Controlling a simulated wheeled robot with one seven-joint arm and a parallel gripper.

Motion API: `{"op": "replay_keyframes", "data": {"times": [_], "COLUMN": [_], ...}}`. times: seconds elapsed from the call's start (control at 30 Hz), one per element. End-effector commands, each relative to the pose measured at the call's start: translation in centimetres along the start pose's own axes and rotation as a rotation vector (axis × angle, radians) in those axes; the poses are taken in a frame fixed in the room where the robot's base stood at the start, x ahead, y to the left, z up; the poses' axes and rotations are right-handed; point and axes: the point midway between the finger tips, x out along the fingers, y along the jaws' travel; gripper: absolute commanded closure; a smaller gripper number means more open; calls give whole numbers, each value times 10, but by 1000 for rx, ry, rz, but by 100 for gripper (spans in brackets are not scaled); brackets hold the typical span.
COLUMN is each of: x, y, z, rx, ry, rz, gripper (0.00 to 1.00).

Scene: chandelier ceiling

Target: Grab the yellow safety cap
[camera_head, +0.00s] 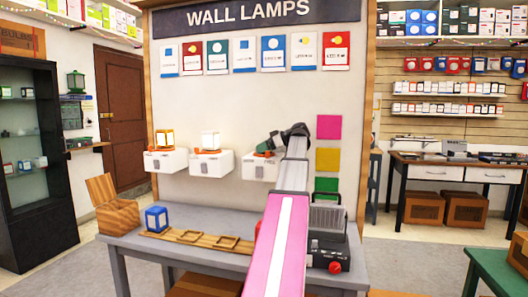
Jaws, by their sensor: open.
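I cannot make out a yellow safety cap for certain. My arm reaches up from the bottom middle toward the display panel, and my dark gripper (266,147) is at its far end, open, in front of or just above the right white wall box (258,171). The gripper and arm hide part of this box, and a bit of orange shows at its top. The fingertips are too small to see well. The left box (165,163) and middle box (211,166) each carry a lit lamp on an orange base.
Pink, yellow (327,160) and green squares are on the panel.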

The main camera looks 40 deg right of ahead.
Motion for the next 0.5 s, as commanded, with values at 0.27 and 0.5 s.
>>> {"op": "replay_keyframes", "data": {"times": [0.27, 0.5], "x": [1, 1], "y": [0, 0], "z": [0, 0], "rx": [0, 0], "ry": [0, 0], "rz": [0, 0], "gripper": [27, 61]}}
